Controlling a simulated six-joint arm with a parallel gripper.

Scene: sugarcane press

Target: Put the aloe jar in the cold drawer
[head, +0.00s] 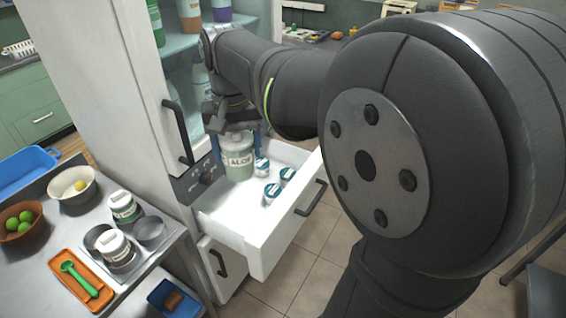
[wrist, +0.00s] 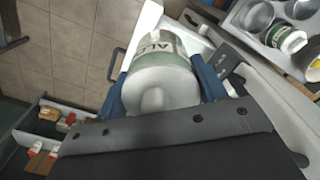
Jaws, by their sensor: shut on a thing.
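The aloe jar (head: 238,160) is a pale jar with a green label reading "ALOE" in part, upright at the back left of the open cold drawer (head: 262,240). My gripper (head: 237,140) is shut on it from above, a blue finger on each side. In the wrist view the jar (wrist: 162,75) is between my blue fingers (wrist: 160,85), its lid knob toward the camera. The jar is inside the drawer's outline; I cannot tell whether its base touches the floor. The drawer is white with a dark handle and pulled well out.
The drawer's front part is bare.

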